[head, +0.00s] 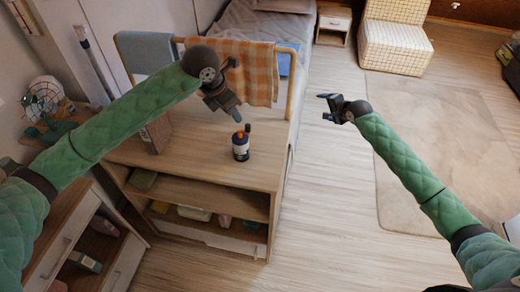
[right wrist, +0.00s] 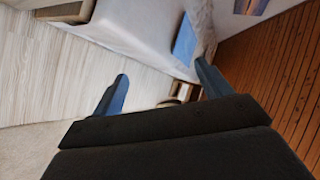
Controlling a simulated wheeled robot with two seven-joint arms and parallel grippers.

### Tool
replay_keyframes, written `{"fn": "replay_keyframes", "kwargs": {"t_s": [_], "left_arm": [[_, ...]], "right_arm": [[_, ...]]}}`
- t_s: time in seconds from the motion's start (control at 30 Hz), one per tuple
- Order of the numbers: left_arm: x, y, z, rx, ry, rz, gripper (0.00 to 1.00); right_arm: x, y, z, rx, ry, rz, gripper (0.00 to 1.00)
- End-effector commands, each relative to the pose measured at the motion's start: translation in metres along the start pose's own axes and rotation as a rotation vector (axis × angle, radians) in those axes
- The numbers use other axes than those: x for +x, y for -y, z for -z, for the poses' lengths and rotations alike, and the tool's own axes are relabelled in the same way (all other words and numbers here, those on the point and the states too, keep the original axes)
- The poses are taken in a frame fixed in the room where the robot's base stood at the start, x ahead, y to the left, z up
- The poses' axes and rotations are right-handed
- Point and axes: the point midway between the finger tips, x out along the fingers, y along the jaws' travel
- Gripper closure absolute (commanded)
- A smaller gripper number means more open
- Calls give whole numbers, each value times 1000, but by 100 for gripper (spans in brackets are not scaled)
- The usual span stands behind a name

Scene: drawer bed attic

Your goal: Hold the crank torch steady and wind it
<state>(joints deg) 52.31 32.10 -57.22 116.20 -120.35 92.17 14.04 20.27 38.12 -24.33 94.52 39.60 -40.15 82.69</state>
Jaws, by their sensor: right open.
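The crank torch (head: 241,145), a small dark upright body with a light band and an orange part at its top, stands on the wooden cabinet top. My left gripper (head: 236,92) is just above and behind the torch in the picture, its fingers apart and nothing between them. It does not appear to touch the torch. My right gripper (head: 325,107) is out over the floor, to the right of the cabinet and away from the torch. The right wrist view shows its two fingers (right wrist: 163,86) spread with nothing held. The torch is not in that view.
The torch stands on the wooden cabinet (head: 200,165) with open shelves below. A rail with an orange checked towel (head: 240,65) runs behind it, beside the bed (head: 265,25). A brown box (head: 155,136) stands left of the torch. The floor (head: 335,190) to the right is clear.

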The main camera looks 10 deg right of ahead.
Motion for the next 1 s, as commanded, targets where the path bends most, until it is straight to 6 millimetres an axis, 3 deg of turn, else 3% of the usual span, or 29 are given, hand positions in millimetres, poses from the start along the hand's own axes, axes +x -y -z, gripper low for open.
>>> {"fn": "replay_keyframes", "kwargs": {"t_s": [0.03, 0.17, 0.4, 0.6, 0.8, 1.0], "left_arm": [[0, 0, 0, 0, 0, 0, 64], [0, 0, 0, 0, 0, 0, 64], [0, 0, 0, 0, 0, 0, 64], [0, 0, 0, 0, 0, 0, 64], [0, 0, 0, 0, 0, 0, 64], [0, 0, 0, 0, 0, 0, 64]], "right_arm": [[-6, 20, -7, 66, 30, 20, 23], [-15, 40, -53, 300, 153, 30, 23], [-25, 34, -170, 727, 404, -64, 23], [-42, 22, -257, 1027, 572, -196, 23], [-58, 15, -314, 1226, 675, -314, 23], [-63, 14, -334, 1298, 710, -361, 23]]}}
